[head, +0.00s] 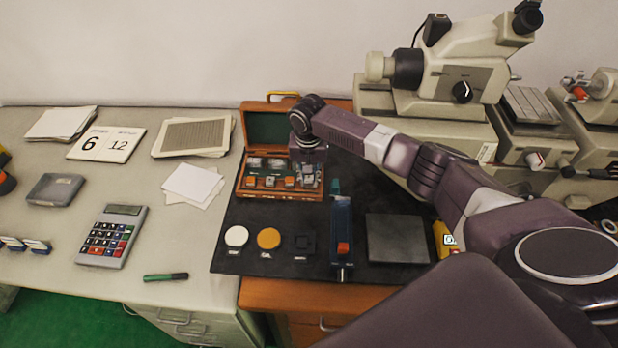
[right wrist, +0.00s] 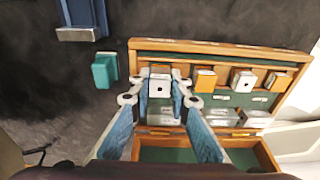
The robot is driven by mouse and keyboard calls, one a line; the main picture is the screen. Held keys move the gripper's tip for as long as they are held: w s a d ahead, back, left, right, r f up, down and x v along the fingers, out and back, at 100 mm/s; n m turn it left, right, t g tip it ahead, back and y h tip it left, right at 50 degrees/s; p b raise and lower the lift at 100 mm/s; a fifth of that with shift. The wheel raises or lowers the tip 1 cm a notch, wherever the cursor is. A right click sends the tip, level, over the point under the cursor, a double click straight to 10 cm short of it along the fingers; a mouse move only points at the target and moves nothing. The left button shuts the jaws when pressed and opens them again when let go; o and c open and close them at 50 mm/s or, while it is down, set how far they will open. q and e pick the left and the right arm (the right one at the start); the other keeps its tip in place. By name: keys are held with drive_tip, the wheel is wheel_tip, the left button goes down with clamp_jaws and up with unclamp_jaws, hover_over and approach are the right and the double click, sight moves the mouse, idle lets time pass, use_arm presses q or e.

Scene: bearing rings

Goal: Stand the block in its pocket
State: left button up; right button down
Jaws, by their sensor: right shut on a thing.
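My right gripper (head: 308,165) reaches down over the right part of the open wooden case (head: 240,188). In the right wrist view its blue-padded fingers (right wrist: 164,92) are shut on a small silver block (right wrist: 160,84) with a dark dot on its top face. The block is at the end of the case's row of blocks. Whether its foot is in a pocket or above it, I cannot tell. Orange blocks (right wrist: 204,82) and another silver block (right wrist: 243,80) stand beside it in the same row. My left gripper is not in view.
The case's hinged green-lined lid (head: 270,128) stands open. A teal piece (head: 335,187) and a blue tool (head: 341,225) lie right of the case on the dark mat (head: 225,250). A grey plate (head: 397,238) and round discs (head: 268,238) lie nearby. A microscope (head: 450,75) stands behind.

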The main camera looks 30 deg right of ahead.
drive_tip(key=shift+f, duration=0.25)
idle(0.6)
drive_tip(key=c, duration=1.7)
unclamp_jaws()
drive_tip(key=shift+c, duration=0.2)
drive_tip(key=shift+r, duration=0.1)
wheel_tip(320, 180, up, 6)
drive_tip(key=p, duration=0.6)
drive_tip(key=shift+p, duration=0.35)
drive_tip(key=shift+r+p, duration=0.7)
drive_tip(key=shift+r, duration=0.5)
drive_tip(key=shift+f, duration=0.1)
